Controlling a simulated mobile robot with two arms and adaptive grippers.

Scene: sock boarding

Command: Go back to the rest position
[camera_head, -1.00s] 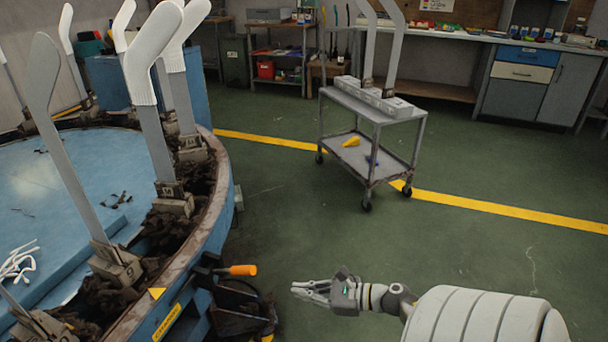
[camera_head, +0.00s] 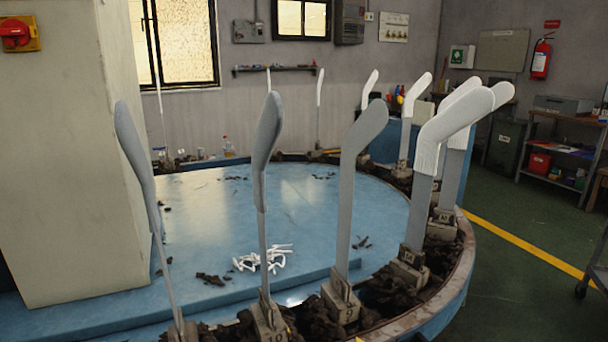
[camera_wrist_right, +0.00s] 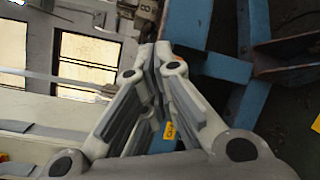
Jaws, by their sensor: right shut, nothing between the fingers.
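My right gripper (camera_wrist_right: 158,58) fills the middle of the right wrist view. Its fingers are together at the tips and nothing is between them. Neither gripper shows in the head view now. In that view several upright sock boards stand around the rim of the round blue table (camera_head: 300,195). A white sock (camera_head: 455,127) is on a board (camera_head: 418,210) at the right.
A pale square column (camera_head: 70,150) rises at the left of the table. White pieces (camera_head: 264,258) lie heaped on the table. Green floor (camera_head: 510,290) with a yellow line is open at the right. A blue frame (camera_wrist_right: 220,66) is close beside my right gripper.

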